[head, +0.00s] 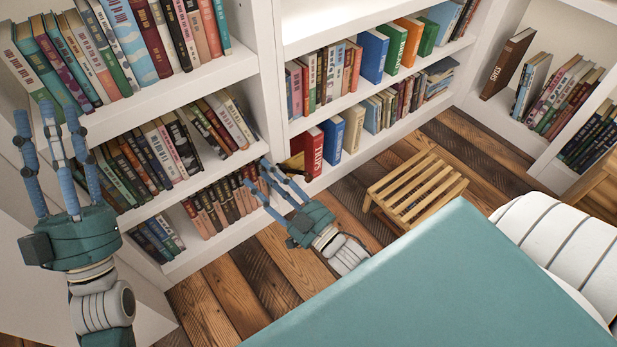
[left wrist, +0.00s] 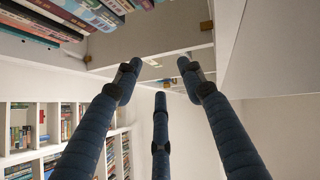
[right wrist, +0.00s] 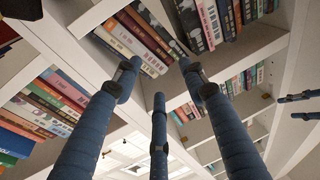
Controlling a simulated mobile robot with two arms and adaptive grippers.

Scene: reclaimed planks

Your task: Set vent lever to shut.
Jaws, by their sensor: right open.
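I cannot make out a vent lever in any view. My left gripper (head: 47,112) is at the far left of the head view, with its blue fingers spread and nothing between them. In the left wrist view its fingers (left wrist: 159,78) point toward a white shelf corner. My right gripper (head: 259,175) is open and empty, in front of the lower shelves of the left bookcase. In the right wrist view its fingers (right wrist: 159,78) reach toward white shelves of books, and no lever shows between them.
White bookcases (head: 205,77) full of books line the left and back. A slatted wooden stool (head: 415,190) stands on the plank floor (head: 210,305). A teal surface (head: 450,280) fills the lower right. A white ribbed object (head: 560,235) stands beside it. Some floor is clear.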

